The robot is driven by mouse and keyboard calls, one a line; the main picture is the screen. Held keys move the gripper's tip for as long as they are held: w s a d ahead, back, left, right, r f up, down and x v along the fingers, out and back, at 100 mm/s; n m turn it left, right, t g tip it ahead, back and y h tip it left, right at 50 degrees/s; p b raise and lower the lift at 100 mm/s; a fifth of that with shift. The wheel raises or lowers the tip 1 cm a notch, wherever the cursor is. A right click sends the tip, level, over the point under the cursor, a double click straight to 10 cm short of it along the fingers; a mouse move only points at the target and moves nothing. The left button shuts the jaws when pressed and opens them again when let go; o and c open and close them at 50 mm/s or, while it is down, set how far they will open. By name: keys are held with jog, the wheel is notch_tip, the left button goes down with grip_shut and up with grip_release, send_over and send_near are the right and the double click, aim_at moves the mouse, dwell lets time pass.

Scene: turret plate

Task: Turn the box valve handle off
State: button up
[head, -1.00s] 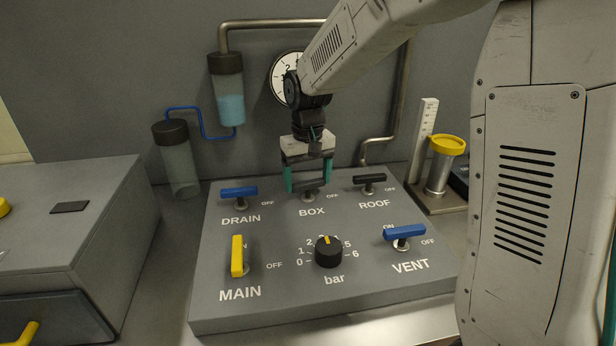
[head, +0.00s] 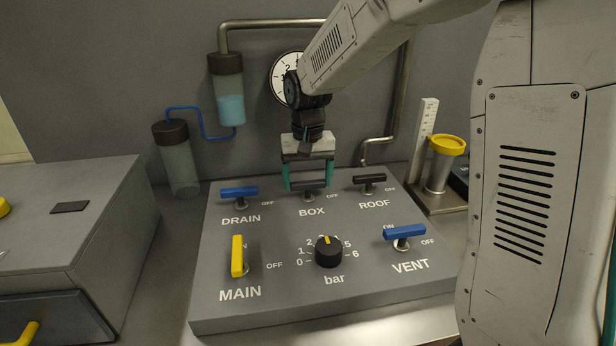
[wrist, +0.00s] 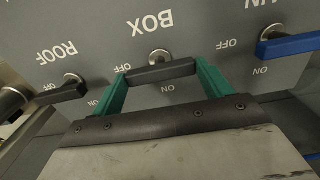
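The box valve handle (head: 309,186) is a dark bar on a metal stem, above the BOX label on the grey panel (head: 300,292). It lies almost crosswise, left to right, with its OFF mark beside it. My gripper (head: 308,187) reaches down from behind, one teal finger at each end of the bar. In the wrist view the bar (wrist: 160,73) spans the space between the two fingertips (wrist: 160,72), which appear to touch its ends. The ON mark shows below the bar there, and the OFF mark by its left end.
The blue DRAIN handle (head: 239,192) is left of BOX and the black ROOF handle (head: 370,178) right. The yellow MAIN handle (head: 237,256), black bar knob (head: 328,251) and blue VENT handle (head: 404,232) are in front. A pipe (head: 402,100) runs behind.

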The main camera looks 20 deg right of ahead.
aim_at(308, 182)
jog(key=o, duration=0.4)
jog(key=shift+c, duration=0.2)
notch_tip(308, 182, up, 8)
jog(key=shift+f, duration=0.1)
dwell(0.4)
jog(key=s+d+n+t, duration=0.1)
jog(key=s+d+n, duration=0.1)
jog(key=s, duration=2.8)
jog(key=shift+s+d+r, duration=0.25)
jog(key=shift+s+d, duration=0.05)
jog(key=shift+d, duration=0.2)
